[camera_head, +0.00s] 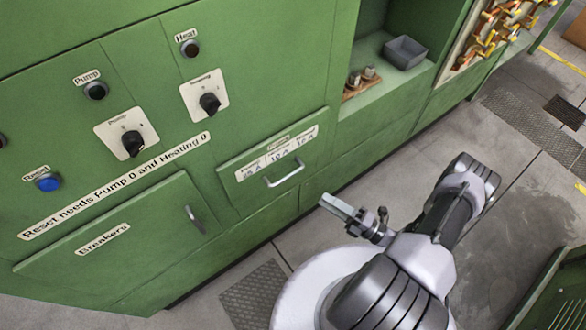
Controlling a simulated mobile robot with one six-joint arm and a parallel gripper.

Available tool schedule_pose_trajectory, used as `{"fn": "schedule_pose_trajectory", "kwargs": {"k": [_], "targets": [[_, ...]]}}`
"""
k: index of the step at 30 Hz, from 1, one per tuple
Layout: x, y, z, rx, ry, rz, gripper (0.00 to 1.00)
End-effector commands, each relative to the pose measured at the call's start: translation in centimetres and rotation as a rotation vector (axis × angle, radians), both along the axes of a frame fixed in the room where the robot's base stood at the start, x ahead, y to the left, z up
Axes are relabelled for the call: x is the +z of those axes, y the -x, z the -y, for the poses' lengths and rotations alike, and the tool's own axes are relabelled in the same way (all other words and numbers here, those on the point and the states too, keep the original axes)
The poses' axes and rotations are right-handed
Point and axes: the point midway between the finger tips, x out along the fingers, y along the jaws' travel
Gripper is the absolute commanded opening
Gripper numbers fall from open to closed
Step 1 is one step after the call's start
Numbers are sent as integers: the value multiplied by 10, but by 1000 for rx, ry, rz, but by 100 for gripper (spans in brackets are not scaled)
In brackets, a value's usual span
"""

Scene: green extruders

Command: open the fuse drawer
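The fuse drawer (238,180) is a green front on the green cabinet, with a white label strip marked with amp values. It appears closed, its front standing slightly proud of the panel. A silver bar handle (285,174) sits on it below the label. My gripper (338,206) is to the right of and below the handle in the picture, apart from it, with its pale fingers pointing toward the cabinet. Nothing shows in the gripper. The finger gap cannot be made out from this angle.
A Breakers door (150,225) with a handle (195,219) is left of the drawer. Pump switch (133,143), heating switch (210,103) and blue Reset button (48,182) are above. An open shelf holds a grey bin (405,52). A green edge (545,295) stands lower right.

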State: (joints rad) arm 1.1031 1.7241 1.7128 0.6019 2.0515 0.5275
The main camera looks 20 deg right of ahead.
Motion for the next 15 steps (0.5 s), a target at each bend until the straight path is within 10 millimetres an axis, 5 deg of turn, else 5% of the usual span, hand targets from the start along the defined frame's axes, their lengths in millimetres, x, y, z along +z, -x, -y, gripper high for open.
{"fn": "schedule_pose_trajectory", "kwargs": {"k": [9,15], "targets": [[15,-70,-64,12,4,1,34],[22,-99,-87,7,4,2,34]]}}
